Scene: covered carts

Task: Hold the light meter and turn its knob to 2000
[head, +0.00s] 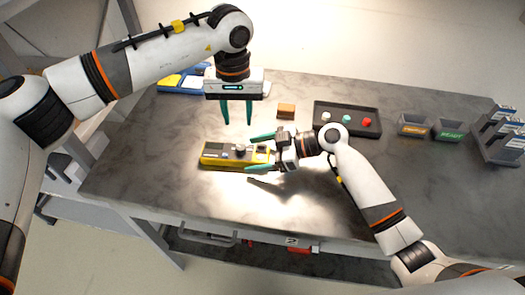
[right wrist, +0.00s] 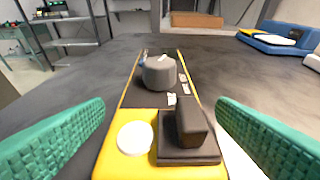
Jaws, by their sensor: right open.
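The light meter (head: 212,158) is a long yellow case with a dark face, lying flat on the grey table. In the right wrist view the meter (right wrist: 112,160) runs away from me, with a white dome (right wrist: 135,138) and a dark block (right wrist: 188,132) at its near end. Its grey knob (right wrist: 159,74) has a white mark; the scale figures are too small to read. My right gripper (head: 250,152) is open, fingers on either side of the meter's right end, with gaps showing. My left gripper (head: 237,122) points down, fingers apart and empty, above and behind the meter.
A wooden block (head: 286,110) and a black tray (head: 318,127) with white, green and red knobs lie behind. Two small labelled bins (head: 412,130) and a rack (head: 500,150) stand right. Blue and yellow items (head: 180,84) lie at the back left. The front table is clear.

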